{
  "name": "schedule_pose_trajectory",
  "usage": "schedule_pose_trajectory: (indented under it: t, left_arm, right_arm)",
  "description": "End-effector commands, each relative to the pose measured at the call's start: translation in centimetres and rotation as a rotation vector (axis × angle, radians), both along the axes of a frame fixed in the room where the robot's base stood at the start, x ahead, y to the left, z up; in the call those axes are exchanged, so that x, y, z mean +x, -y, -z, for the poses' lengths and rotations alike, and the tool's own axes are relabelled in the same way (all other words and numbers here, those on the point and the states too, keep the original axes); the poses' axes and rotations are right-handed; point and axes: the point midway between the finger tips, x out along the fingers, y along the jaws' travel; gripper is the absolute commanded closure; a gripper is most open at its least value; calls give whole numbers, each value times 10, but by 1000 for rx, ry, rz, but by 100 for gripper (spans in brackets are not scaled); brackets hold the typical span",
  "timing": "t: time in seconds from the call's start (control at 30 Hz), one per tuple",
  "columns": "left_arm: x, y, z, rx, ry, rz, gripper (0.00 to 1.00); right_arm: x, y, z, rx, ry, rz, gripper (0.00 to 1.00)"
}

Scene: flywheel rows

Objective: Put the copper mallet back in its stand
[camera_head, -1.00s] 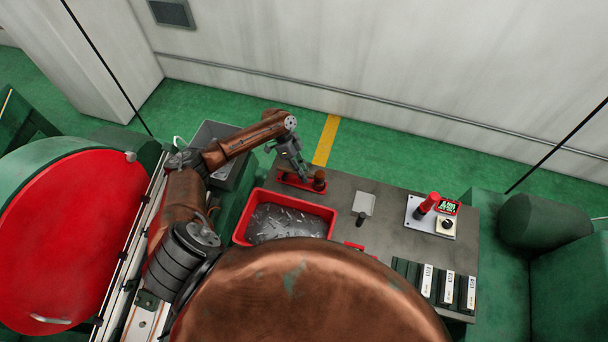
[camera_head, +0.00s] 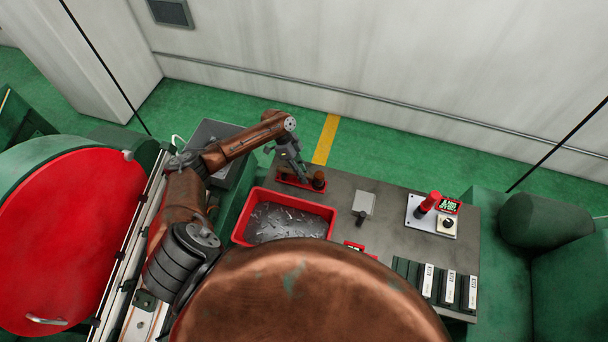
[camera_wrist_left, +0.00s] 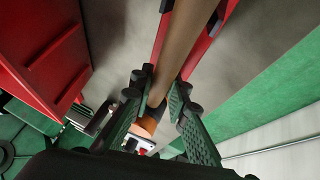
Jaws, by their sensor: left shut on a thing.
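The copper mallet shows in the left wrist view as a long brown handle (camera_wrist_left: 186,40) with an orange end (camera_wrist_left: 148,123) beyond my fingers. My left gripper (camera_wrist_left: 158,92) is shut on the handle. In the head view my left gripper (camera_head: 302,174) is low over the red stand (camera_head: 288,183) at the table's back left. A brown-orange part of the mallet (camera_head: 318,181) shows at the stand's right end. In the left wrist view the red stand (camera_wrist_left: 222,18) lies along the handle. I cannot tell whether the mallet is seated in it. My right gripper is not in view.
A red bin (camera_head: 326,213) of metal pieces stands just in front of the stand. A light plate (camera_head: 364,203), a dark knob (camera_head: 361,218), a panel with a red handle (camera_head: 428,203) and several dark boxes with white labels (camera_head: 448,287) are to the right. Bare grey tabletop (camera_head: 395,222) lies between.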

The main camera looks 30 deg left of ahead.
Motion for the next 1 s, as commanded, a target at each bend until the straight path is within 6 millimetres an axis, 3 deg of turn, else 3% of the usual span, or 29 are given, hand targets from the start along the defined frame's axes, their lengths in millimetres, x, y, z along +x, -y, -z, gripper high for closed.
schedule_pose_trajectory:
  t: [0.4, 0.43, 0.7, 1.0]
  left_arm:
    - [1, 0, 5, -2, 2, 0, 100]
    - [1, 0, 5, -1, 2, 0, 84]
    - [0, 0, 5, -1, 0, 0, 65]
    - [0, -1, 6, 1, -1, -1, 65]
  right_arm:
    - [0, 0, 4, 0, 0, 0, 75]
    - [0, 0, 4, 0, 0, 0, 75]
    - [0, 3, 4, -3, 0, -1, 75]
    - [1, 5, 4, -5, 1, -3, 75]
